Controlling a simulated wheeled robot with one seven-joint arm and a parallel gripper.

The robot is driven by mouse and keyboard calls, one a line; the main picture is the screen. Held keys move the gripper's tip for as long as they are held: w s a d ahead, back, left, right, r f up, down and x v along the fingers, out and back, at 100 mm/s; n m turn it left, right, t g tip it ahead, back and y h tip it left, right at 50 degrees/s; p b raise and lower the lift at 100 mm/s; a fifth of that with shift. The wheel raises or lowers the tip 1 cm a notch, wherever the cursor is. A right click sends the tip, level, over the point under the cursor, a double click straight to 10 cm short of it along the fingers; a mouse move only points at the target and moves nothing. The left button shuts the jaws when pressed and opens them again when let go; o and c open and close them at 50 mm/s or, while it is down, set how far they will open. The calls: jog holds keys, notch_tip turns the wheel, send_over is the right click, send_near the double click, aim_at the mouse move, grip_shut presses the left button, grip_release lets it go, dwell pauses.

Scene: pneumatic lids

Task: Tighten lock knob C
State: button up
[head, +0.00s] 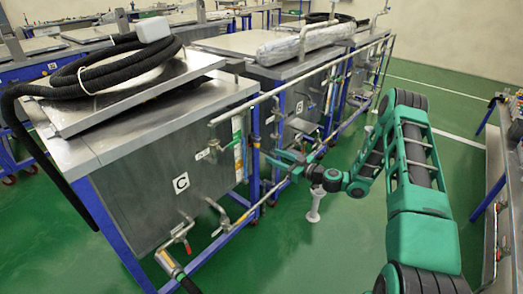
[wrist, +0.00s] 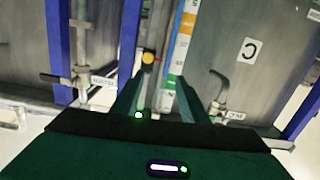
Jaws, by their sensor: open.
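The cabinet marked C (head: 207,160) stands at left in the head view; its upside-down C plate (wrist: 250,50) shows at right in the wrist view. My gripper (head: 280,163) is in front of the cabinet's right end, by the blue frame. In the wrist view my gripper (wrist: 158,88) is open, and nothing shows held between the fingers. A small round yellow knob (wrist: 148,57) with a dark body shows just beyond the fingertips, roughly between them, beside a coloured scale strip (wrist: 180,45). No readable label ties this knob to C.
A valve (wrist: 217,105) with a small label sits at right in the wrist view; another fitting (wrist: 82,80) is at left. A long horizontal pipe (head: 300,77) runs along the cabinets. A red-handled valve (head: 182,233) is low at left. Green floor (head: 340,240) is open below my arm.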

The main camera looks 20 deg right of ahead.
aim_at(259, 146)
jog(key=shift+m+t+h, duration=0.5)
jog(key=shift+t, duration=0.2)
jog(key=x, duration=0.3)
jog(key=d+f+x, duration=0.1)
jog(key=x, duration=0.3)
jog(key=w+x, duration=0.1)
jog(key=x, duration=0.2)
jog(key=shift+w+d+f, duration=0.1)
jog(key=shift+w+f, duration=0.05)
jog(key=shift+w, duration=0.1)
jog(key=shift+c, duration=0.2)
grip_shut()
